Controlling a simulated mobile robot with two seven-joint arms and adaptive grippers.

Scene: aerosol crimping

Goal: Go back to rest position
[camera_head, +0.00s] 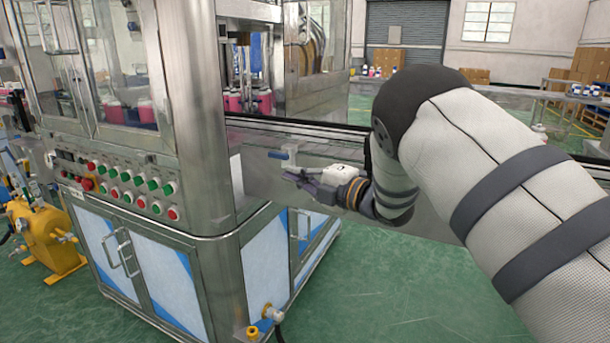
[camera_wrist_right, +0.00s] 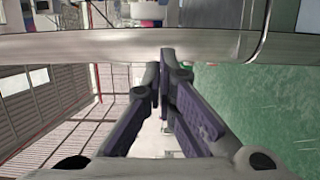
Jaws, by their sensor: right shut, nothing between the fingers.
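My right gripper (camera_head: 292,176) is at the end of my right arm, which comes in from the right in the head view. A steel edge of the machine (camera_wrist_right: 150,47) runs across that view just beyond the tips. I cannot tell whether they touch it. My left gripper is not in view.
A panel of red and green buttons (camera_head: 125,185) faces front on the machine. A conveyor rail (camera_head: 300,128) runs right from it, behind my arm. A yellow device (camera_head: 40,235) stands at the left. The green floor (camera_head: 400,290) is open below my right arm.

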